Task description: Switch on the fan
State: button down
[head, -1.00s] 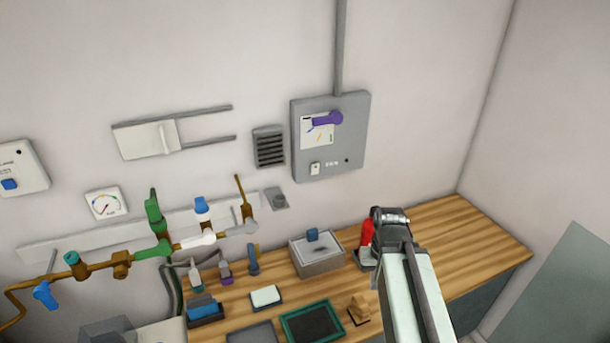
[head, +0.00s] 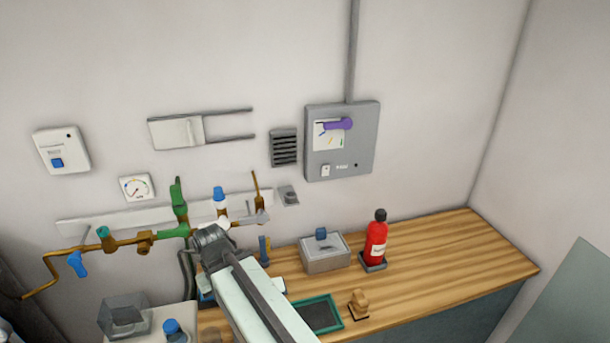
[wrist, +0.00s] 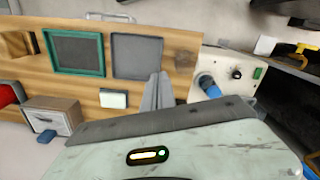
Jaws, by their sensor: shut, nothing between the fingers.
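I cannot tell which control works the fan. A white wall box (head: 61,150) with a blue rocker (head: 57,163) hangs at the left; its label is too small to read. A grey wall panel (head: 340,165) with a purple lever (head: 338,124) and a small white switch (head: 325,170) hangs right of centre. A dark slatted vent (head: 284,147) is beside it. My gripper (head: 208,236) is in front of the pipes, below and right of the white box, apart from both boxes. In the wrist view its fingers (wrist: 158,88) are together and empty.
Brown pipes with coloured valves (head: 178,205) run along the wall near my gripper. The wooden bench (head: 440,260) holds a red bottle (head: 376,243), a grey box (head: 325,258) and a green-framed tray (head: 338,322). Its right part is clear.

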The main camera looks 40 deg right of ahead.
jog(key=w+a+r+m+t+y+b, duration=0.1)
jog(key=w+a+r+t+y+b, duration=0.1)
jog(key=w+t+y, duration=0.3)
jog(key=w+a+r+m+t+y+b, duration=0.1)
jog(key=w+r+m+t+y+b, duration=0.15)
jog(key=w, duration=0.35)
jog(key=w+d+r+m+t+h+b, duration=0.2)
jog(key=w+d+r+m+t+b, duration=0.35)
jog(key=d, duration=0.85)
jog(key=s+d+r+m+t+h+b, duration=0.1)
jog(key=s+d+m+h, duration=0.3)
jog(key=d, duration=0.8)
jog(key=s+d+r+m+t+h+b, duration=0.1)
jog(key=s+d+m+t+h+b, duration=0.1)
jog(key=d, duration=0.9)
jog(key=s+d+r+m+t+h+b, duration=0.1)
jog(key=s+d+m+h, duration=0.5)
jog(key=d, duration=0.6)
jog(key=shift+s+d+m+t+b, duration=0.15)
jog(key=shift+d+m+t+b, duration=0.25)
jog(key=shift+t, duration=0.5)
